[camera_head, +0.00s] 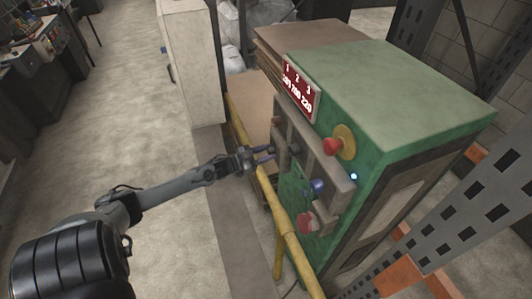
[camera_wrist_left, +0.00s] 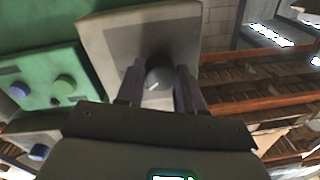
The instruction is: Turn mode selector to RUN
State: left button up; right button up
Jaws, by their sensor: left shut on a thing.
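The mode selector appears to be the round grey knob (camera_wrist_left: 158,79) with a short white mark, on a pale grey plate (camera_wrist_left: 105,38) in the left wrist view. My left gripper (camera_head: 267,154) reaches in from the left to the grey front panel of the green machine (camera_head: 415,65). In the left wrist view its two dark fingers (camera_wrist_left: 160,84) stand on either side of the knob and are shut on it. The mark's exact setting and any RUN lettering are not readable. My right gripper is out of view.
A yellow rail (camera_head: 264,184) runs just in front of the panel, below my left gripper. A red mushroom button (camera_head: 332,147) on a yellow plate, a blue knob (camera_head: 318,187) and a lit blue lamp (camera_head: 354,176) are nearby. Open floor lies to the left.

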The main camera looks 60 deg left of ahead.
pick_arm(q)
jog(key=m, duration=0.4)
jog(key=shift+a+m, duration=0.1)
jog(key=shift+m, duration=1.4)
jog(key=o, duration=1)
jog(key=shift+o, duration=0.2)
